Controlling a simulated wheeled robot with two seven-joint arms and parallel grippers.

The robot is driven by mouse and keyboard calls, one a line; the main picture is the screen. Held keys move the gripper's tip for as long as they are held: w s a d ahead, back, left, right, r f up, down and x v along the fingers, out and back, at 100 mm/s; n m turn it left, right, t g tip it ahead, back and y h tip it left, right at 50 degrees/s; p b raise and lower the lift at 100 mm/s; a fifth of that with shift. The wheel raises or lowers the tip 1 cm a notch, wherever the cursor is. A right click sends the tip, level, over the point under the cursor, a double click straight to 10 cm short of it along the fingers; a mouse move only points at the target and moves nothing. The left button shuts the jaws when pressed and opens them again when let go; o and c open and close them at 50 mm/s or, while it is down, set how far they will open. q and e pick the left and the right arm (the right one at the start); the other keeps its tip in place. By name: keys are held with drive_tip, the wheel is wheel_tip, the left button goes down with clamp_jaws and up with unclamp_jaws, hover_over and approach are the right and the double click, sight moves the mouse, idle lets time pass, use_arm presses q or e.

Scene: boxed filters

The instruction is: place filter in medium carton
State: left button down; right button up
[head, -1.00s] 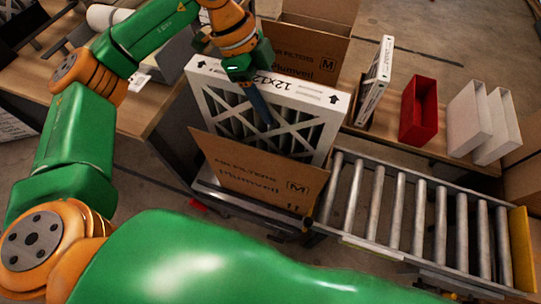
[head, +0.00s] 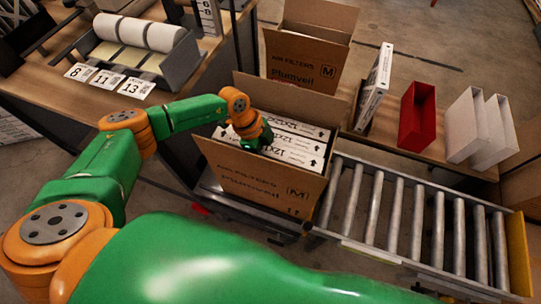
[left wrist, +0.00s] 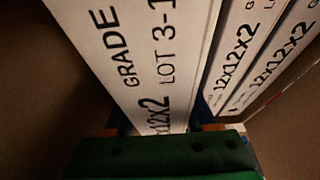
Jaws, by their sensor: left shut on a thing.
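The open medium carton (head: 255,187), brown and marked M, stands at the left end of the roller conveyor. My left gripper (head: 256,143) reaches down into its opening. It is shut on a white filter (left wrist: 140,50), whose edge reads "GRADE", "LOT" and "12x12x2" in the left wrist view. The fingers (left wrist: 165,128) straddle that edge. The held filter is upright inside the carton, beside other white filters (left wrist: 243,50); their top edges also show in the head view (head: 300,140). Whether the held filter touches the bottom is hidden. My right gripper is not in view.
Another open M carton (head: 300,72) stands behind. A white-edged filter (head: 374,85), a red box (head: 418,115) and white boxes (head: 470,125) stand on the right-hand table. The roller conveyor (head: 410,220) is empty. Label cards (head: 105,80) and white rolls lie on the left table.

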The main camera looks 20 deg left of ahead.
use_arm(q)
drive_tip(key=shift+f, duration=0.5)
drive_tip(key=shift+f+b, duration=0.1)
drive_tip(key=shift+b, duration=0.2)
drive_tip(key=shift+c, duration=1.1)
unclamp_jaws()
drive_tip(key=v, duration=0.6)
drive_tip(key=b+v, duration=0.1)
drive_tip(key=v, duration=0.6)
drive_tip(key=shift+d, duration=0.25)
drive_tip(key=shift+r, duration=0.25)
